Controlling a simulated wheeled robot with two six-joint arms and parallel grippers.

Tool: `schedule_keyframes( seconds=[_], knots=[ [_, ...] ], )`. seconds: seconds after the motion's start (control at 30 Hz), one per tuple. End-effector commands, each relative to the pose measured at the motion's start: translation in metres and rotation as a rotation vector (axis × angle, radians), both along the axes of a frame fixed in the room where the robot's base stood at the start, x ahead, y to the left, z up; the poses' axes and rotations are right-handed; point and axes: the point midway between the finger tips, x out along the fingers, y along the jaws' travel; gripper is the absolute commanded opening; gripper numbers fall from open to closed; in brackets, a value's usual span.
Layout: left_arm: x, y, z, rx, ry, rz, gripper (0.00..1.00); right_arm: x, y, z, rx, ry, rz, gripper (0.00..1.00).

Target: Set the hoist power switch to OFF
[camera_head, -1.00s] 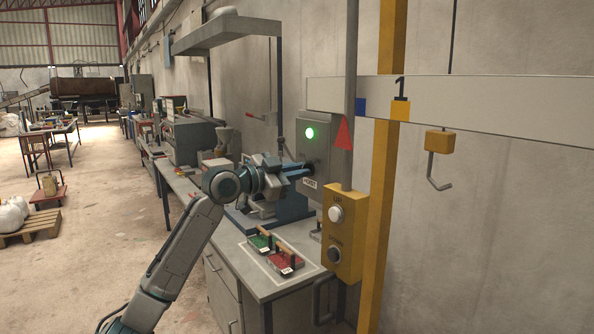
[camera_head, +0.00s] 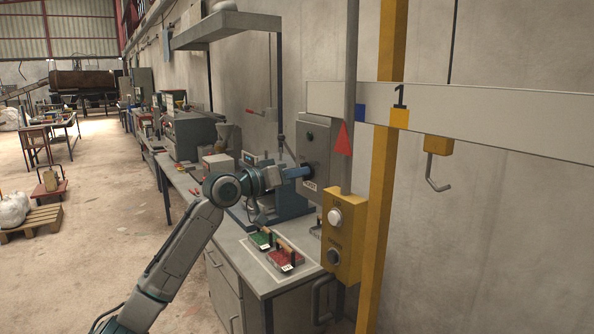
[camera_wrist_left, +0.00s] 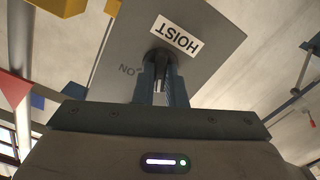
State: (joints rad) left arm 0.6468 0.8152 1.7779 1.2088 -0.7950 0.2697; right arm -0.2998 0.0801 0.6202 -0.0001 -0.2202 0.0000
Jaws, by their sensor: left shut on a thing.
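The grey hoist switch box (camera_head: 314,150) is mounted near the wall, with a small lamp (camera_head: 309,136) on its face that is dark. In the left wrist view the box face (camera_wrist_left: 213,48) carries a white HOIST label (camera_wrist_left: 177,34) and the letters "ON" beside the knob. My left gripper (camera_head: 304,172) reaches the lower part of the box. In the left wrist view its fingers (camera_wrist_left: 160,78) are shut on the black switch knob (camera_wrist_left: 159,58). The fingers hide much of the knob, so its exact pointing is hard to read. My right gripper is out of view.
A yellow control box (camera_head: 343,238) with two buttons hangs just right of my arm, beside a yellow post (camera_head: 383,200). A grey hood (camera_head: 228,28) hangs above.

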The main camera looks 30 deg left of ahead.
Motion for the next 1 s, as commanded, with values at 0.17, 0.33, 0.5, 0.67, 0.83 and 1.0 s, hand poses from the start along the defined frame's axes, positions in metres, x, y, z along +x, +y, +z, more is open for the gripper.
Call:
schedule_keyframes(
  seconds=[0.17, 0.33, 0.5, 0.67, 0.83, 1.0],
  knots=[
    [0.000, 0.000, 0.001, -0.128, 0.055, 0.000, 0.00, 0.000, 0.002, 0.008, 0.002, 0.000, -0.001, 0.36],
    [0.000, 0.000, 0.000, -0.222, 0.093, 0.001, 0.00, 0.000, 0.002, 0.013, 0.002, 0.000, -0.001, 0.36],
    [0.000, 0.000, 0.000, -0.283, 0.119, 0.001, 0.00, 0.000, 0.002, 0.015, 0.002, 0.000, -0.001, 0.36],
    [0.000, 0.000, 0.000, -0.314, 0.131, 0.001, 0.00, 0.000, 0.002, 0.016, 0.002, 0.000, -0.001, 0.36],
    [0.000, 0.000, 0.000, -0.325, 0.136, 0.000, 0.00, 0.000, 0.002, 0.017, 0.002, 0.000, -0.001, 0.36],
    [0.000, 0.000, 0.000, -0.326, 0.135, 0.000, 0.00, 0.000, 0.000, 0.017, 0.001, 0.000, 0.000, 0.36]
  ],
)
